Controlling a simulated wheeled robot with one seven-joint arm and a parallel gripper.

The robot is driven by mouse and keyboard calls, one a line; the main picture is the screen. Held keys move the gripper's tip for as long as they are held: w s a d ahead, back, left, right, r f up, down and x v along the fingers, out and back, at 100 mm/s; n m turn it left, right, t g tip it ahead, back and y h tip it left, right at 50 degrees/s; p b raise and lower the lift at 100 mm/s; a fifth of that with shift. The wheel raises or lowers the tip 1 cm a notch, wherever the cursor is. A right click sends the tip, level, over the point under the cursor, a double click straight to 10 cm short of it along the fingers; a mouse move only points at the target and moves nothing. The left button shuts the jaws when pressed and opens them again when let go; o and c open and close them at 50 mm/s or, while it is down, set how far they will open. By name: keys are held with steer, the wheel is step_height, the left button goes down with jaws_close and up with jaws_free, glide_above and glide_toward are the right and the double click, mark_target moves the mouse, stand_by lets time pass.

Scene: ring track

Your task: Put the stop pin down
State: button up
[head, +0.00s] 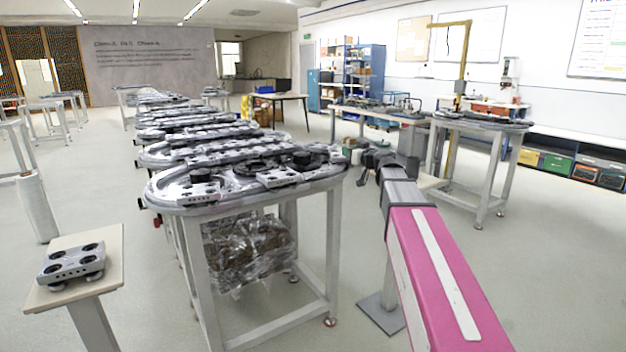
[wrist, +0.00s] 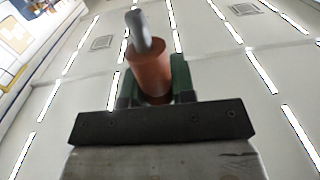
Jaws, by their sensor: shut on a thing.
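The stop pin (wrist: 150,68) shows in the wrist view as a reddish-brown cylinder with a thinner grey rod out of its top. My gripper (wrist: 156,84) is shut on its brown body, with a dark green finger on each side. The ceiling lies behind the pin there. In the head view my gripper (head: 352,148) is small and dark, by the right end of the near track table (head: 170,197). I cannot make out the pin clearly in that view.
The ring track carries flat grey carriers (head: 199,193) along its long top. A small stand (head: 110,262) at the left holds another carrier (head: 72,262). A second track table (head: 480,122) stands at the right. Open floor lies between the tables.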

steer(key=s+a+r+n+g+y, duration=0.3)
steer(key=a+r+n+g+y, duration=0.2)
steer(key=r+n+g+y, duration=0.15)
steer(key=shift+m+h, duration=0.45)
steer(key=w+a+f, duration=0.1)
steer(key=a+f, duration=0.1)
steer(key=a, duration=0.1)
steer(key=w+a+f, duration=0.2)
steer(key=a, duration=0.1)
steer(key=w+a+f, duration=0.1)
steer(key=a+f, duration=0.1)
steer(key=a, duration=0.2)
steer(key=shift+w+a+f, duration=0.1)
steer(key=shift+w+f, duration=0.3)
steer(key=shift+a+f, duration=0.1)
steer(key=shift+f, duration=2)
steer(key=o, duration=0.9)
